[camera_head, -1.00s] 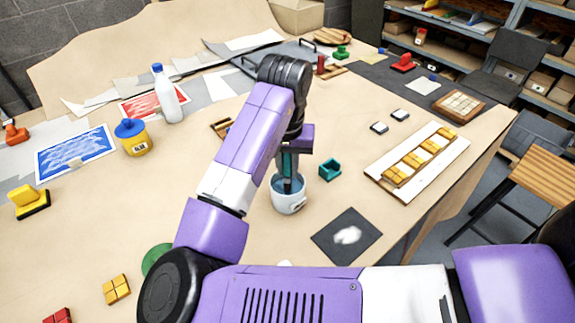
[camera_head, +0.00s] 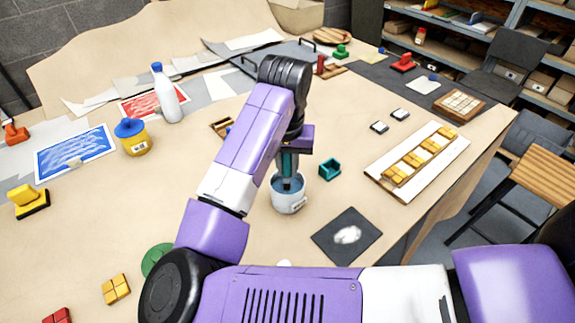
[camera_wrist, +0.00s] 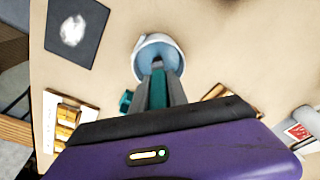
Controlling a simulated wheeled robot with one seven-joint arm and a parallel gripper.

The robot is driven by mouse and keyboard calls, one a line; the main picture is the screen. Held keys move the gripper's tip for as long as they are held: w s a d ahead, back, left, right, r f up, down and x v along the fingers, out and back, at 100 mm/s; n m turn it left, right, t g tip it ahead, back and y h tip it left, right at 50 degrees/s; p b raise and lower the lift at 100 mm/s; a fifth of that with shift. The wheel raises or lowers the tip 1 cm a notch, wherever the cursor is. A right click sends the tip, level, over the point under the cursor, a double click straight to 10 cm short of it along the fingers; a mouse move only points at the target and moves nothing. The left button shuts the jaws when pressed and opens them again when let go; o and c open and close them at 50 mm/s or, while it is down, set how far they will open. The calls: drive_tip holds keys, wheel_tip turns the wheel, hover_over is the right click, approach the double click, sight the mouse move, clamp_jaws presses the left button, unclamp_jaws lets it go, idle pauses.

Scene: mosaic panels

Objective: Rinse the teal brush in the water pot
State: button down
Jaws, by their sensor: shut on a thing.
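The water pot (camera_head: 289,201) is a small pale pot with bluish water, standing on the table right of my forearm. In the wrist view the pot (camera_wrist: 174,44) lies just beyond the fingertips. My gripper (camera_head: 290,172) points down over the pot. It is shut on the teal brush (camera_wrist: 157,88), whose handle shows between the fingers. The brush's lower end reaches into the pot. Its tip is hidden, so I cannot tell how deep it is. The teal holder (camera_head: 330,169) stands empty on the table, close to the right of the pot.
A dark square with white powder (camera_head: 347,236) lies in front of the pot. A tray of yellow tiles (camera_head: 418,163) is to the right.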

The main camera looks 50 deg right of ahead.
drive_tip(key=shift+f, duration=0.45)
idle(1.6)
wheel_tip(320, 180, up, 7)
drive_tip(key=p, duration=0.6)
drive_tip(key=shift+r+p, duration=0.1)
drive_tip(key=shift+p, duration=0.3)
